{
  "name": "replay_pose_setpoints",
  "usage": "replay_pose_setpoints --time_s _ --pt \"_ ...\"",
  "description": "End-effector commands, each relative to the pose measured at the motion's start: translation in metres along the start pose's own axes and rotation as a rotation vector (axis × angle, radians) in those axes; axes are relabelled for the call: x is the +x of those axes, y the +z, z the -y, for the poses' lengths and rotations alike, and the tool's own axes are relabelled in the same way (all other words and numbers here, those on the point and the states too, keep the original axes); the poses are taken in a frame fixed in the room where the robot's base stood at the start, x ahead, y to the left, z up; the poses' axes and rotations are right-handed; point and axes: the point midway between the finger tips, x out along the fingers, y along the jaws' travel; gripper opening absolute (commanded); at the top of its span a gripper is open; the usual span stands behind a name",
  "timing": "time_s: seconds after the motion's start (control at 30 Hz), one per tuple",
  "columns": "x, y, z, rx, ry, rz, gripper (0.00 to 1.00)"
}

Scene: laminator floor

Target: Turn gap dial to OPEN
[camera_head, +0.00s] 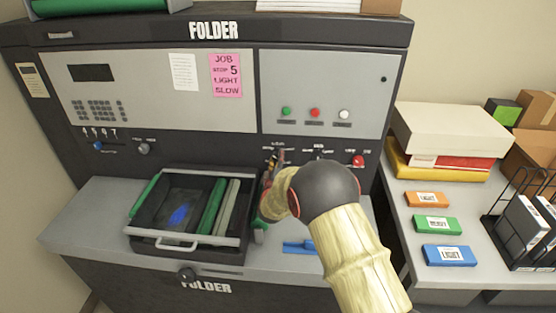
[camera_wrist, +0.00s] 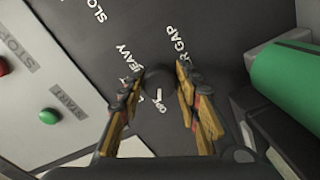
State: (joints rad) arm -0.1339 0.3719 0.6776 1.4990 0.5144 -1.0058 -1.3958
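The gap dial (camera_wrist: 157,82) is a dark round knob on the dark panel in the wrist view. My gripper (camera_wrist: 160,72) has one yellow-and-dark finger on each side of the dial. The fingertips are apart, but I cannot tell if they press on the knob. The dial's pointer direction is not clear.
Green, red and white buttons (camera_head: 315,112) sit above. A red knob (camera_head: 358,160) is right of my wrist. A black tray (camera_head: 190,212) with green rolls stands on the ledge below left. A pink job sign (camera_head: 226,76) reads "LIGHT" and "SLOW". Labelled boxes (camera_head: 437,225) lie on the right table.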

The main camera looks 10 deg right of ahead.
Motion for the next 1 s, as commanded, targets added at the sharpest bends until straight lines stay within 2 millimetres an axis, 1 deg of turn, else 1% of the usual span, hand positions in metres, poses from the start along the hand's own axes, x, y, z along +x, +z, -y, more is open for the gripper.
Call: replay_pose_setpoints --time_s 0.03,0.27,0.53,0.63,0.77,1.0 --pt "0.000 0.000 0.001 0.000 -0.002 0.000 0.37" --pt "0.000 0.000 0.000 0.001 0.000 0.001 0.49" --pt "0.000 0.000 -0.001 0.001 0.001 0.001 0.49" --pt "-0.005 0.000 -0.001 0.002 0.001 0.000 0.49" --pt "-0.022 -0.001 -0.001 0.001 0.000 0.000 0.49" --pt "-0.071 -0.001 0.000 0.002 -0.001 -0.001 0.49"
